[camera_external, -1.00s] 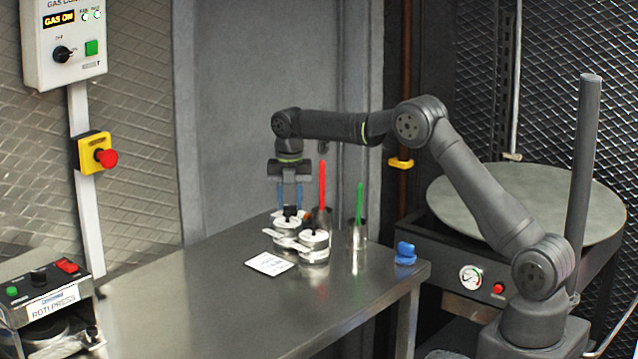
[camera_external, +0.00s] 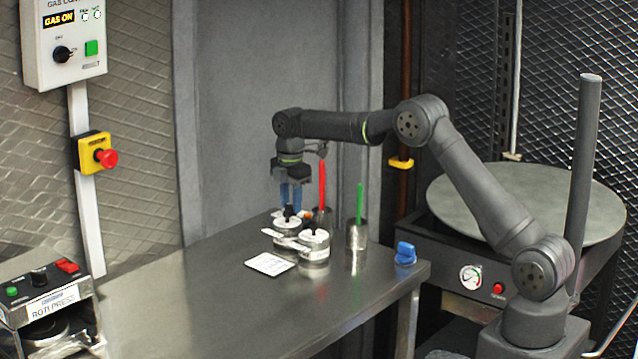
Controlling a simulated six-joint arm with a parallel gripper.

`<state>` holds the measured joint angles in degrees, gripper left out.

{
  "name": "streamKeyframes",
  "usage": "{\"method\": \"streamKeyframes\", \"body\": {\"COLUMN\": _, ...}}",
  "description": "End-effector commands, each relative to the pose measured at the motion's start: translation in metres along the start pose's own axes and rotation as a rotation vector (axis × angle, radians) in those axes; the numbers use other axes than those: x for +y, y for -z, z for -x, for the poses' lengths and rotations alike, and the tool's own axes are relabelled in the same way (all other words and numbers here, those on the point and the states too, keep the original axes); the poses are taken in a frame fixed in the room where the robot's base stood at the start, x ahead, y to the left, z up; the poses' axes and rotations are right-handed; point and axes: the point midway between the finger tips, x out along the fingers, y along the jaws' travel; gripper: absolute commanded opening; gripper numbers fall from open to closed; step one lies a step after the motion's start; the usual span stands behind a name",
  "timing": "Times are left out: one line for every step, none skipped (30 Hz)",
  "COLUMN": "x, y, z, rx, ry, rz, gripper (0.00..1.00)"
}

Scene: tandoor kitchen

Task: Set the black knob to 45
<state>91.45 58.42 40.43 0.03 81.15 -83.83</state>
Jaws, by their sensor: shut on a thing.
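Two short round metal-and-white devices stand close together on the steel table, each with a small black knob on top. My gripper (camera_external: 290,207) points straight down over the rear device (camera_external: 286,228), its blue fingers shut on that device's black knob (camera_external: 288,211). The fingers hide part of this knob. The front device (camera_external: 314,247) has its own black knob (camera_external: 314,232), free of the gripper. White tabs stick out from the devices to the left. Scale marks and numbers are too small to read.
A white card (camera_external: 270,264) lies in front of the devices. Metal cups with a red-handled tool (camera_external: 322,184) and a green-handled tool (camera_external: 360,201) stand close on the right. A blue object (camera_external: 405,253) sits near the right edge. The left table area is clear.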

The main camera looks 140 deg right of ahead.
Motion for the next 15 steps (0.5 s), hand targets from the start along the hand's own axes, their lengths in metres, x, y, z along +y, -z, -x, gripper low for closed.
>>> {"method": "streamKeyframes", "body": {"x": 0.0003, "y": -0.0008, "z": 0.0013, "rx": -0.001, "ry": -0.003, "rz": -0.045, "gripper": 0.10}}
{"method": "streamKeyframes", "body": {"x": 0.0002, "y": -0.0008, "z": 0.0013, "rx": -0.001, "ry": -0.003, "rz": -0.073, "gripper": 0.10}}
{"method": "streamKeyframes", "body": {"x": 0.0001, "y": -0.0009, "z": 0.0013, "rx": -0.001, "ry": -0.003, "rz": -0.111, "gripper": 0.10}}
{"method": "streamKeyframes", "body": {"x": 0.0000, "y": -0.0008, "z": 0.0013, "rx": -0.001, "ry": -0.003, "rz": -0.140, "gripper": 0.10}}
{"method": "streamKeyframes", "body": {"x": -0.0001, "y": -0.0009, "z": 0.0013, "rx": -0.001, "ry": -0.003, "rz": -0.168, "gripper": 0.10}}
{"method": "streamKeyframes", "body": {"x": -0.0003, "y": -0.0009, "z": 0.0013, "rx": -0.001, "ry": -0.003, "rz": -0.205, "gripper": 0.10}}
{"method": "streamKeyframes", "body": {"x": -0.0004, "y": -0.0008, "z": 0.0013, "rx": -0.001, "ry": -0.003, "rz": -0.233, "gripper": 0.10}}
{"method": "streamKeyframes", "body": {"x": -0.0005, "y": -0.0008, "z": 0.0013, "rx": -0.001, "ry": -0.003, "rz": -0.260, "gripper": 0.10}}
{"method": "streamKeyframes", "body": {"x": -0.0006, "y": -0.0008, "z": 0.0013, "rx": -0.001, "ry": -0.003, "rz": -0.295, "gripper": 0.10}}
{"method": "streamKeyframes", "body": {"x": -0.0007, "y": -0.0008, "z": 0.0013, "rx": -0.001, "ry": -0.003, "rz": -0.321, "gripper": 0.10}}
{"method": "streamKeyframes", "body": {"x": -0.0008, "y": -0.0008, "z": 0.0013, "rx": -0.001, "ry": -0.003, "rz": -0.345, "gripper": 0.10}}
{"method": "streamKeyframes", "body": {"x": -0.0009, "y": -0.0008, "z": 0.0013, "rx": -0.001, "ry": -0.003, "rz": -0.378, "gripper": 0.10}}
{"method": "streamKeyframes", "body": {"x": -0.0010, "y": -0.0007, "z": 0.0013, "rx": -0.001, "ry": -0.003, "rz": -0.400, "gripper": 0.10}}
{"method": "streamKeyframes", "body": {"x": -0.0010, "y": -0.0007, "z": 0.0013, "rx": -0.001, "ry": -0.003, "rz": -0.422, "gripper": 0.10}}
{"method": "streamKeyframes", "body": {"x": -0.0012, "y": -0.0007, "z": 0.0013, "rx": -0.001, "ry": -0.003, "rz": -0.451, "gripper": 0.10}}
